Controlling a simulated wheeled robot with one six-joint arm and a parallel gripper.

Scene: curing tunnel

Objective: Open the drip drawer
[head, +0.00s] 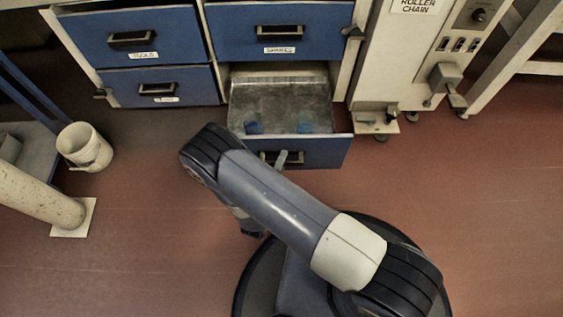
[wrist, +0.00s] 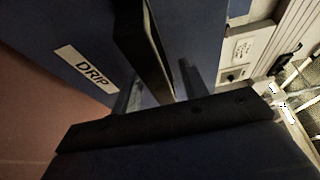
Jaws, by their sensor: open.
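The drip drawer (head: 325,153) is the lower right blue drawer in the head view, and it stands pulled well out with its grey inside showing. Its front fills much of the wrist view, with a white DRIP label (wrist: 83,70). Its dark bar handle (wrist: 152,50) runs down between the two fingers of my gripper (wrist: 160,90). The jaws are open, one finger on each side of the bar; I cannot tell whether either touches it. In the head view my arm hides most of the gripper and part of the handle.
Shut blue drawers (head: 283,30) are above and to the left. A white bucket (head: 84,147) and a pale post (head: 40,195) stand at the left. The reddish floor at the right (head: 470,210) is clear.

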